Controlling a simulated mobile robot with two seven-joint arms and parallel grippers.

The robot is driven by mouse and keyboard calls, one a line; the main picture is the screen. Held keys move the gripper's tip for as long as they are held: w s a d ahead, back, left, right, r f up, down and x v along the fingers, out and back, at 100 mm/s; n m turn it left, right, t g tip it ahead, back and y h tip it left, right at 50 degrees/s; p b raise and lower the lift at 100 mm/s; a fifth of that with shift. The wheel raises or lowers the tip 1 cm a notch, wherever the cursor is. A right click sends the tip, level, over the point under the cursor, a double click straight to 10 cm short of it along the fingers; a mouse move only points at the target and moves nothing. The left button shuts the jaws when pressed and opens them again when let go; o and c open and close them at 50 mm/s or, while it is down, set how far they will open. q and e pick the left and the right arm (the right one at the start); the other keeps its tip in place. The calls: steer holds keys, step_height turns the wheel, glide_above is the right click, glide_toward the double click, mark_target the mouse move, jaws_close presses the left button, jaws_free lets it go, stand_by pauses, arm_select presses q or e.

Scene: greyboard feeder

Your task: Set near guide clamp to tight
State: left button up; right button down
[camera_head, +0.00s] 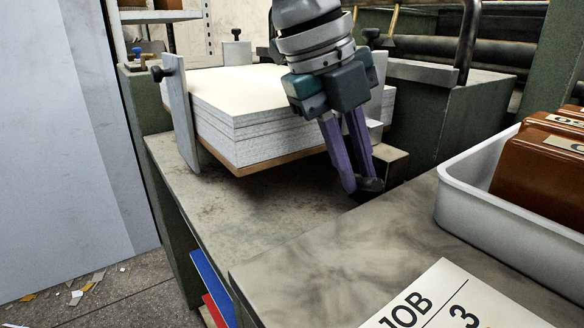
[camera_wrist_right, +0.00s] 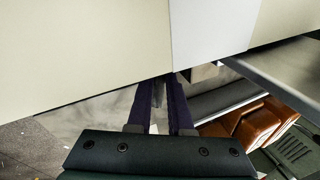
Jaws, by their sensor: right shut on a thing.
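My right gripper (camera_head: 360,185) reaches down in front of the stack of greyboard (camera_head: 262,115), near its right front corner. Its two purple fingers are close together, shut on a small dark part, seemingly the near guide clamp (camera_head: 371,184), at the edge of the bed. The fingers hide much of that part, and its setting cannot be read. A grey guide plate (camera_head: 180,110) with a dark knob stands at the stack's left. My left gripper is not in view.
A grey worktop (camera_head: 300,265) with a job card (camera_head: 450,300) lies in front. A white tray (camera_head: 462,195) with brown blocks (camera_head: 545,165) stands at the right. A dark green housing (camera_head: 450,125) is behind the gripper. The bed left of the fingers is clear.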

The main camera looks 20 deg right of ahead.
steer(key=shift+w, duration=0.1)
stand_by(0.4)
steer(key=c, duration=1.1)
jaws_free()
steer(key=p+v, duration=0.2)
steer(key=v, duration=0.8)
steer(key=shift+w, duration=0.15)
